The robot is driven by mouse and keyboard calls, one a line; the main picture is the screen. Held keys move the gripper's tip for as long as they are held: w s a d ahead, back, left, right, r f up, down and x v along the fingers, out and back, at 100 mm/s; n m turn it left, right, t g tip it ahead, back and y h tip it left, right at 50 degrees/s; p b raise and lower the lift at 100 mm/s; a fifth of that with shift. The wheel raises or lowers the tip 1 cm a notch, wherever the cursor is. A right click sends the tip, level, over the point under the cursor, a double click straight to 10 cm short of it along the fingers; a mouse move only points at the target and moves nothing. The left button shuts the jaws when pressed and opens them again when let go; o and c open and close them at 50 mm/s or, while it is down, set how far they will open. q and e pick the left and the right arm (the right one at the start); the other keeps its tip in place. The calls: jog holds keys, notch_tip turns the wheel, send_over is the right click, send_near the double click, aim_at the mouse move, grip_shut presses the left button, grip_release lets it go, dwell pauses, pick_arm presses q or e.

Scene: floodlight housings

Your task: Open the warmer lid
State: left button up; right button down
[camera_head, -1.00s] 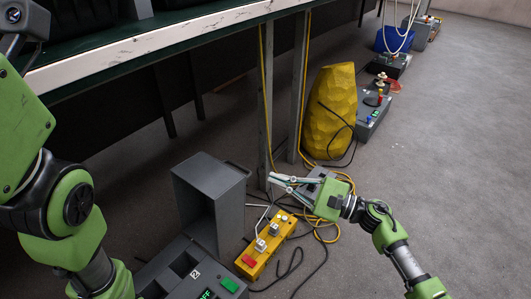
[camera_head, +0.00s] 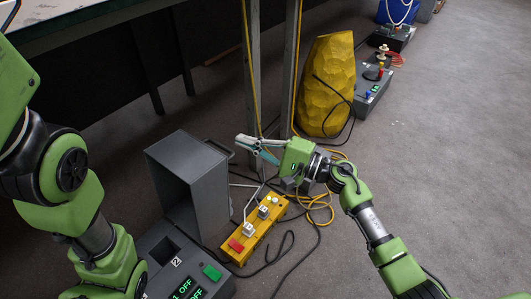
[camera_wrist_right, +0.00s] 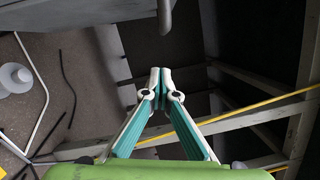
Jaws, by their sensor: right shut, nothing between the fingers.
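A grey hollow box-shaped housing (camera_head: 174,158) stands at the lower left of centre in the head view, its open side facing my base. I cannot tell for certain whether it is the warmer lid. A dark handle (camera_head: 221,149) sticks out from its far right edge. My right gripper (camera_head: 242,143) is shut and empty, its tips just beyond and right of that handle. In the right wrist view the gripper's fingertips (camera_wrist_right: 160,72) meet, and a grey edge (camera_wrist_right: 80,14) lies above them. My left arm enters at the left, but its gripper is out of view.
A dark console (camera_head: 162,251) with a green display and green button stands in front. A yellow control box (camera_head: 247,243) with a red button lies right of the housing, amid loose cables. Table legs (camera_head: 282,70) and a yellow faceted object (camera_head: 327,85) stand behind. Open floor lies right.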

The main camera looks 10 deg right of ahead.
aim_at(217, 151)
jog(key=s+a, duration=0.1)
jog(key=s+a+r, duration=0.1)
jog(key=a, duration=0.1)
jog(key=shift+s+r, duration=0.1)
jog(key=shift+s, duration=0.2)
jog(key=shift+n, duration=0.8)
jog(key=s+a+r+p, duration=0.1)
jog(key=s+r+p, duration=0.1)
jog(key=s+a+r+p, duration=0.1)
jog(key=a+r, duration=0.1)
jog(key=shift+s+a+r+p, duration=0.15)
jog(key=shift+s+a+p, duration=0.15)
jog(key=shift+s+p, duration=0.1)
jog(key=shift+s+a, duration=0.15)
